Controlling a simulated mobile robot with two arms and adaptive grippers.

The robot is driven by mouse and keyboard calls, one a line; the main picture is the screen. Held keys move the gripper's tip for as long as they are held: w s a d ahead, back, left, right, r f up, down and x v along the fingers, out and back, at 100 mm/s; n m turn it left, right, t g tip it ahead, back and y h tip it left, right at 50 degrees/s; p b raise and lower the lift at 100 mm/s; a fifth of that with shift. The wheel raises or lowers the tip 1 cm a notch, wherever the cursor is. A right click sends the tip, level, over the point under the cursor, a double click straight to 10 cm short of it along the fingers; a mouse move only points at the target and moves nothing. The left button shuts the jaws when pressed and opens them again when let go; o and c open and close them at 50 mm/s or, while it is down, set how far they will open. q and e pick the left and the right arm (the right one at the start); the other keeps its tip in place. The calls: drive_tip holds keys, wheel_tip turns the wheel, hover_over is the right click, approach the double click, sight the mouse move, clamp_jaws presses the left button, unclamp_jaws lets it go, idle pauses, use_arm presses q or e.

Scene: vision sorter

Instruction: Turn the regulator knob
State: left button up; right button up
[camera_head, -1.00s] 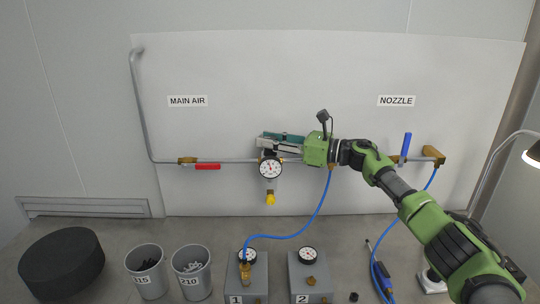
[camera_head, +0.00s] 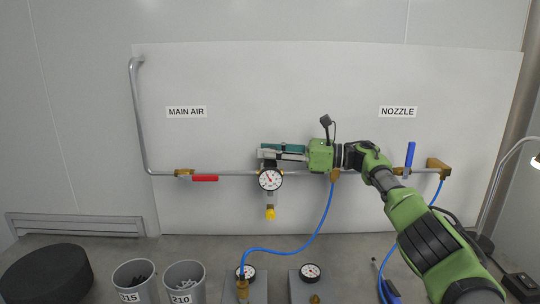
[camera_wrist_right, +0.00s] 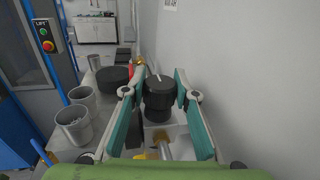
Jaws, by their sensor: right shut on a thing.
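The regulator knob (camera_wrist_right: 159,95) is a black ribbed cylinder between my fingers in the right wrist view. My right gripper (camera_head: 268,153) reaches in from the right and is shut on the knob above the pressure gauge (camera_head: 270,179). In the head view the fingers and gauge hide most of the knob. A yellow piece (camera_head: 270,213) hangs below the regulator. My left gripper is not in view.
A pipe runs along the wall panel (camera_head: 330,80). The red valve handle (camera_head: 205,178) lies along it; the blue handle (camera_head: 410,154) stands upright at right. A blue hose (camera_head: 320,218) hangs below my gripper. Bins (camera_head: 184,284) and gauge boxes (camera_head: 310,288) stand on the bench.

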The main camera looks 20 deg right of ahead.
drive_tip(key=shift+r, duration=0.2)
drive_tip(key=o, duration=1.1)
drive_tip(key=shift+a+f, duration=0.1)
drive_tip(key=shift+a, duration=0.05)
drive_tip(key=v, duration=1.2)
